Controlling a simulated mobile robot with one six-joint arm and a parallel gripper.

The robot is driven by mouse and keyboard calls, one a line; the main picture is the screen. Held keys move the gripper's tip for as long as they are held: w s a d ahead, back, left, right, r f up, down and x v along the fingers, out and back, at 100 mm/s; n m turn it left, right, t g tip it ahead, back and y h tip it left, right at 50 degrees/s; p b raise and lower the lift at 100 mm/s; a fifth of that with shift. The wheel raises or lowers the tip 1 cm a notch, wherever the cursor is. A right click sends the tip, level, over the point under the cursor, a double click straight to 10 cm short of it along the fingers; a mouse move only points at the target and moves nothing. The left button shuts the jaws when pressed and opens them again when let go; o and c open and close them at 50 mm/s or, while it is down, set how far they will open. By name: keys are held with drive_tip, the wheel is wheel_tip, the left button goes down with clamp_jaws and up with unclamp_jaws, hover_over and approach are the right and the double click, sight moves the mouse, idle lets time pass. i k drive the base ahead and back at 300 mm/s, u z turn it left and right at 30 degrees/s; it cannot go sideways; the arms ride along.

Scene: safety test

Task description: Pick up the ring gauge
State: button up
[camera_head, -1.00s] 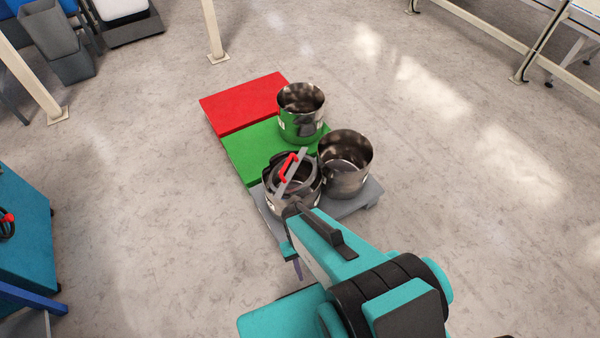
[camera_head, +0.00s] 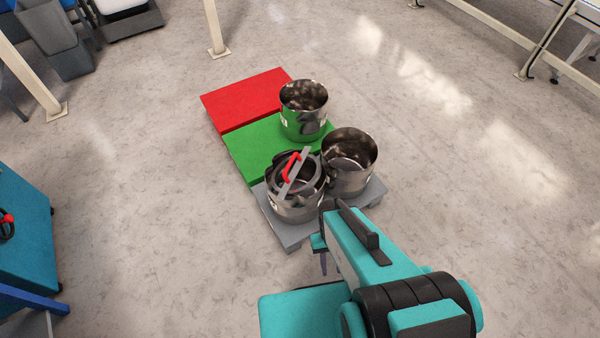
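The ring gauge is a grey ring with a flat grey bar (camera_head: 303,163) across it and a red handle on the bar. It rests tilted at the top of the front-left steel pot (camera_head: 297,206), apparently in its opening. My arm reaches in from the lower right, and its front end is just right of and in front of that pot. My gripper (camera_head: 323,262) is mostly hidden below the arm; only a thin dark purple tip shows. It appears apart from the ring gauge, and its opening cannot be seen.
The pot stands on a grey platform (camera_head: 287,234) beside a second steel pot (camera_head: 349,176). A third pot (camera_head: 304,120) stands on the green platform (camera_head: 252,155). A red platform (camera_head: 245,99) lies behind. Open floor surrounds them; a teal cabinet (camera_head: 22,235) is at left.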

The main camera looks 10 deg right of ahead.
sight(300, 159)
drive_tip(key=z, duration=0.15)
drive_tip(key=k, duration=1)
drive_tip(key=u, duration=0.7)
